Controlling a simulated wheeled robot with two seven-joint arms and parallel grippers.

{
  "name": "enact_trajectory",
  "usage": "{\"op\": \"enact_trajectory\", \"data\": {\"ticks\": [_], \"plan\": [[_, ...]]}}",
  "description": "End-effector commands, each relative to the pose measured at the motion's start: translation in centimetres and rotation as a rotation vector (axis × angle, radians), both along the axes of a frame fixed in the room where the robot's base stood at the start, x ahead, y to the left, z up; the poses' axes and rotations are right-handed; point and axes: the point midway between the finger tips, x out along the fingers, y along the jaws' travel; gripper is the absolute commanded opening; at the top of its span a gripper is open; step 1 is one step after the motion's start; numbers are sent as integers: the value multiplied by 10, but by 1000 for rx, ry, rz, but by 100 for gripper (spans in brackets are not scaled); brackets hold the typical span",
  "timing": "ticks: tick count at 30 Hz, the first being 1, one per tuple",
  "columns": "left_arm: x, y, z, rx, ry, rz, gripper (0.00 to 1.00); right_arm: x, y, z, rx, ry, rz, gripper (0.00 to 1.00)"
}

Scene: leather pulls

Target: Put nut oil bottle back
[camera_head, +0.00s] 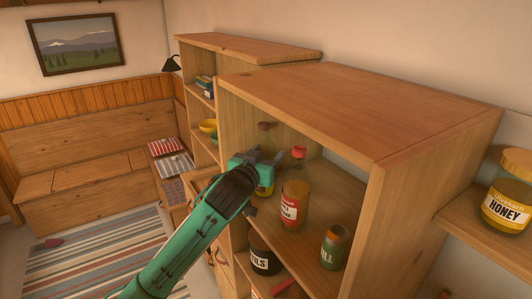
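My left gripper (266,158) reaches into the open wooden cabinet from the front left, at the upper shelf. A yellowish container (265,190) shows just below and behind the gripper, mostly hidden by it. Its label cannot be read, so I cannot tell whether it is the nut oil bottle, or whether the fingers are closed on it. A small brown knob or stopper (265,125) shows above the gripper. To the right stands an upright amber bottle (292,215) with a red cap and a red-and-white label, apart from the fingers. My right gripper is out of view.
A green jar with an orange-brown lid (335,247) and a dark jar (264,260) stand in the cabinet (400,165). A honey jar (508,195) sits on the right shelf. The cabinet's top and side walls bound the opening. Striped rug (90,255) lies at left.

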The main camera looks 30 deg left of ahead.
Motion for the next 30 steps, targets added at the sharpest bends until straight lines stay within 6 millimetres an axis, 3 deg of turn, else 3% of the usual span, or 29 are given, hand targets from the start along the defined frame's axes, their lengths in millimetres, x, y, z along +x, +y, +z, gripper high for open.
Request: {"op": "enact_trajectory", "data": {"ticks": [7,8,10,11,21,26,30], "plan": [[0,0,-3,0,-2,0,17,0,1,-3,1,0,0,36],[0,0,-3,0,0,0,63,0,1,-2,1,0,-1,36],[0,0,-3,0,0,0,76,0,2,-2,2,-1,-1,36],[0,0,-3,0,0,1,79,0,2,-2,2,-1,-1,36],[0,0,2,1,-1,0,79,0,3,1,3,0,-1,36],[-20,-1,-3,1,-2,0,79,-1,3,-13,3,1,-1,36],[-48,-3,-4,1,-3,-1,79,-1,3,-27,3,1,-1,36]]}}
